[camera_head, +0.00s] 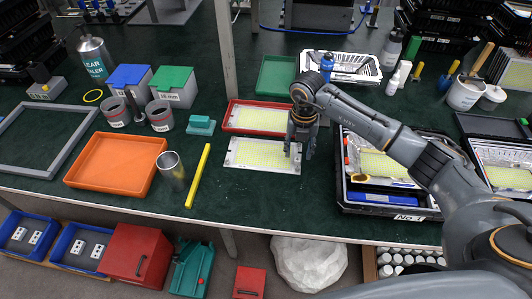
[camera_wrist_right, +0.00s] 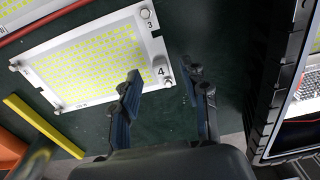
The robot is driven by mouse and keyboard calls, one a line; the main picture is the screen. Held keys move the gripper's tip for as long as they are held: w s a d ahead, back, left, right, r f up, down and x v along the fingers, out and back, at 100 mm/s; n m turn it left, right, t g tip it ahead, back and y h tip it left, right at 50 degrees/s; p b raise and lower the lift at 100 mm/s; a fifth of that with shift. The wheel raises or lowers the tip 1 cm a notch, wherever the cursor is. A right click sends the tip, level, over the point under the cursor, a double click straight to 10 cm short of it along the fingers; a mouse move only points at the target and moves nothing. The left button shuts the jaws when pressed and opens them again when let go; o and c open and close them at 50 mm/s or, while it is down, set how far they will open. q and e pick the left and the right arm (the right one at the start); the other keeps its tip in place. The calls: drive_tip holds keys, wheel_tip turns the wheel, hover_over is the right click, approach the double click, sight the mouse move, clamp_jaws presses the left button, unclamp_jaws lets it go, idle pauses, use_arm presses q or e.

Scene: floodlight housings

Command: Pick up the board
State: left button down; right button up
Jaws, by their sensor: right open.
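The board (camera_head: 262,155), a white plate with a yellow LED grid, lies flat on the dark green table in front of the red tray. In the right wrist view the board (camera_wrist_right: 90,62) shows corner screws and the numbers 3 and 4. My right gripper (camera_head: 299,152) is over the board's right end in the head view. In the wrist view the right gripper (camera_wrist_right: 162,82) is open and empty, its blue-padded fingers near the corner marked 4. One finger overlaps the board's edge in the picture; contact cannot be told. My left gripper is not in view.
A red tray (camera_head: 232,116) with another yellow board stands just behind. A yellow bar (camera_head: 198,176) lies to the left, near an orange tray (camera_head: 80,170) and a metal cup (camera_head: 172,170). A black case (camera_head: 350,205) stands close on the right. The table in front is clear.

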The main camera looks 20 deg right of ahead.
wheel_tip(320, 180, down, 2)
drive_tip(key=shift+f, duration=0.2)
clamp_jaws()
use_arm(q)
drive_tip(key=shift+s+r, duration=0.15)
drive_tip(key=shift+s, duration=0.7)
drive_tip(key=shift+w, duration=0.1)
